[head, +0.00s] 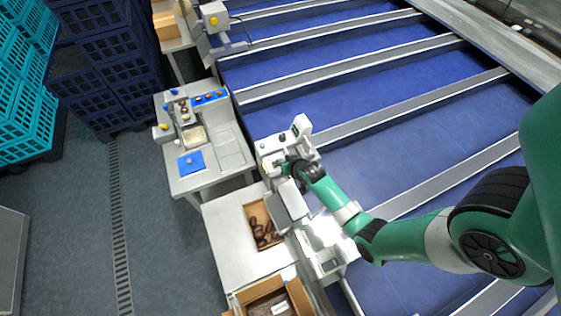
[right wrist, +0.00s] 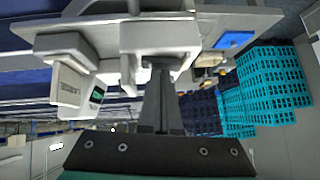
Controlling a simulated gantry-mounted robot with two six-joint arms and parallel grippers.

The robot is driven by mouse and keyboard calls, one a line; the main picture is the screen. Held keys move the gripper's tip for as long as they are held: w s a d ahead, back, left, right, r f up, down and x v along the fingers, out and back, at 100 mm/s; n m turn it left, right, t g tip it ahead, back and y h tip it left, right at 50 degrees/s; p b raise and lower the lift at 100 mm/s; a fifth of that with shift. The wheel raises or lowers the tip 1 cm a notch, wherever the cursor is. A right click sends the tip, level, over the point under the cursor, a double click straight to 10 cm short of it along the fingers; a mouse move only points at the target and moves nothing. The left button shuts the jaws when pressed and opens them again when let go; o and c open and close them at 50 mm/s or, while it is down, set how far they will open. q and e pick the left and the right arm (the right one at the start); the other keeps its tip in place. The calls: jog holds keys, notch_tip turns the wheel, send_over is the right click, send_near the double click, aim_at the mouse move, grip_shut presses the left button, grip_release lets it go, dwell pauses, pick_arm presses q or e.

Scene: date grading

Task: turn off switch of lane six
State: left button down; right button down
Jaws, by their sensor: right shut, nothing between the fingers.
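A white lane control box (head: 272,147) stands at the near end of a blue conveyor lane, with a small dark knob on its top face. A white unit with a small display (head: 302,125) is fixed beside it; the display also shows in the right wrist view (right wrist: 97,96). My right gripper (head: 274,166) is shut and empty, its fingertips close against the front of the box. The switch at the fingertips is mostly hidden, and I cannot tell its position or whether they touch it. In the right wrist view the closed fingers (right wrist: 160,85) reach the white housing (right wrist: 155,35). My left gripper is out of view.
A grading table (head: 220,180) with a blue card stands to the left. A bin of dates (head: 254,212) and a cardboard box (head: 243,294) lie below. Blue crates (head: 130,75) and teal crates (head: 25,120) are stacked at the far left. Grey floor between is free.

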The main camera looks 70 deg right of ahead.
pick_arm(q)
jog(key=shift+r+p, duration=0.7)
pick_arm(e)
jog(key=v, duration=0.7)
jog(key=shift+s+r, duration=0.15)
jog(key=shift+a, duration=0.1)
